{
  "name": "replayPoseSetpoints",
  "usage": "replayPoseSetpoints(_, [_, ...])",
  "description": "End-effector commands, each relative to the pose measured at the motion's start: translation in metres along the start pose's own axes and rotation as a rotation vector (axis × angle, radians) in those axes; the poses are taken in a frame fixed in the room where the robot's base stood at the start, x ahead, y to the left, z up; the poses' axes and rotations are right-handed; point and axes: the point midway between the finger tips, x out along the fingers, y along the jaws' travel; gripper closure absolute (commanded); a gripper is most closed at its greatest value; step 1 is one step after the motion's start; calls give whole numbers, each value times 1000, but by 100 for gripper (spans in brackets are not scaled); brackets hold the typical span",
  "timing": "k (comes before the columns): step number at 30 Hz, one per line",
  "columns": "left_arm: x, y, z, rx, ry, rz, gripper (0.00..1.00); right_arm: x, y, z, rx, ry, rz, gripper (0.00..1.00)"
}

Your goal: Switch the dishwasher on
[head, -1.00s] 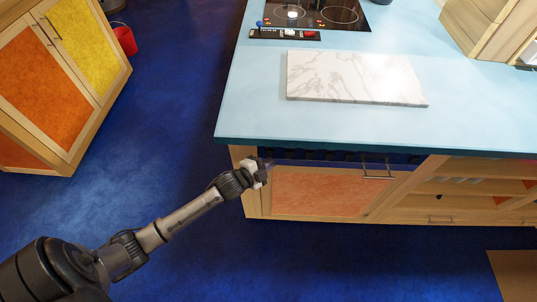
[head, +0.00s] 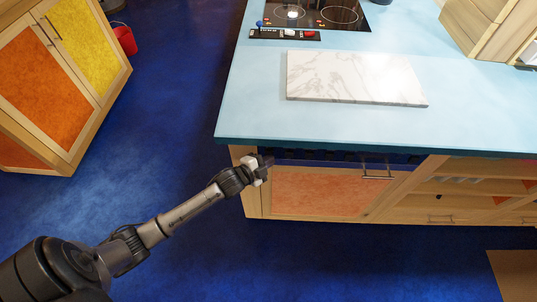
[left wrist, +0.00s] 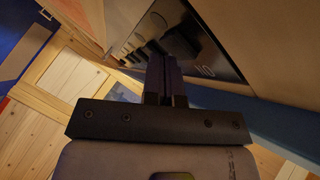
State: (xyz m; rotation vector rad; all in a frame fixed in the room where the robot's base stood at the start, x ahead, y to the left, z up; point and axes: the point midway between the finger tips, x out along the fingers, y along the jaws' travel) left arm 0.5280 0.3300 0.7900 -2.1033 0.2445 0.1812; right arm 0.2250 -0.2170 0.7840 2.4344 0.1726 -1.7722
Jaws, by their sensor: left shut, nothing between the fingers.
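The dishwasher (head: 325,192) is under the blue worktop, with an orange front panel in a wood frame and a metal handle (head: 377,177). Its dark control strip (head: 320,155) runs just under the worktop edge. In the left wrist view the dark control panel (left wrist: 205,55) shows close up, with several buttons and pale markings. My left gripper (head: 268,161) is shut and empty at the left end of this strip. In the left wrist view its fingers (left wrist: 164,62) point at the panel and overlap its lower edge; I cannot tell whether they touch. My right gripper is not in view.
The blue worktop (head: 255,105) overhangs just above my left gripper. A marble board (head: 355,78) and a hob (head: 315,12) are on it. Open wooden shelves (head: 460,190) stand to the right. The blue floor (head: 165,120) on the left is clear up to the orange and yellow cabinet (head: 60,80).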

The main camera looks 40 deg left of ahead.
Motion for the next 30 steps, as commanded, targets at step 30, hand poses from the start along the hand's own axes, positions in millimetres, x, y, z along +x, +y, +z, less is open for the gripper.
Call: replayPoseSetpoints(30, [-8, 6, -6, 0, 0, 0, 100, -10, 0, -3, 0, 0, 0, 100])
